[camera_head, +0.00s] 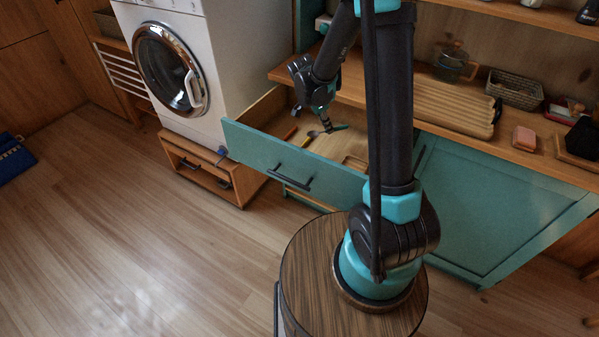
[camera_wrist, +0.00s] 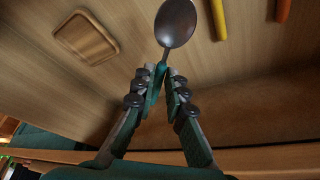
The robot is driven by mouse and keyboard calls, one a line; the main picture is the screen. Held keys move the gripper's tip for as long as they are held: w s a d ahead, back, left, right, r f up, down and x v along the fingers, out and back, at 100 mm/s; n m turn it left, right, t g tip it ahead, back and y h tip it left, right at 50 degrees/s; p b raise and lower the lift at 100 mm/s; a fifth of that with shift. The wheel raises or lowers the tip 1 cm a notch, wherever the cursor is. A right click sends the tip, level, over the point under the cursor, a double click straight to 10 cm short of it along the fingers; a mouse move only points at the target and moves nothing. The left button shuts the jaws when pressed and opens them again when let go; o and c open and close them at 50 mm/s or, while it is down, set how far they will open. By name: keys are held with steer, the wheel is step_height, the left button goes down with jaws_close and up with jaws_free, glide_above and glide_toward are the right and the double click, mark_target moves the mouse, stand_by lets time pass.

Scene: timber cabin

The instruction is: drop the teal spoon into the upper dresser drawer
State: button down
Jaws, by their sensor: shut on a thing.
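The teal spoon has a dark metal bowl (camera_wrist: 176,24) and a teal handle (camera_wrist: 151,94). My gripper (camera_wrist: 162,82) is shut on the handle, with the bowl pointing away beyond the fingertips. In the head view my gripper (camera_head: 327,121) reaches down over the open upper dresser drawer (camera_head: 270,155), and the spoon (camera_head: 313,134) shows at its tips. The drawer has a teal front with a dark handle and a wooden inside. The gap between spoon and drawer floor is hard to judge.
The drawer holds an orange utensil (camera_head: 290,133), a yellow one (camera_head: 305,141) and a small wooden piece (camera_head: 355,162). The dresser top above bears a ribbed wooden board (camera_head: 440,103), a basket (camera_head: 515,90) and a glass jug (camera_head: 455,62). A washing machine (camera_head: 225,60) stands at left.

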steer(key=c, duration=1.5)
jaws_free()
steer(key=v, duration=1.2)
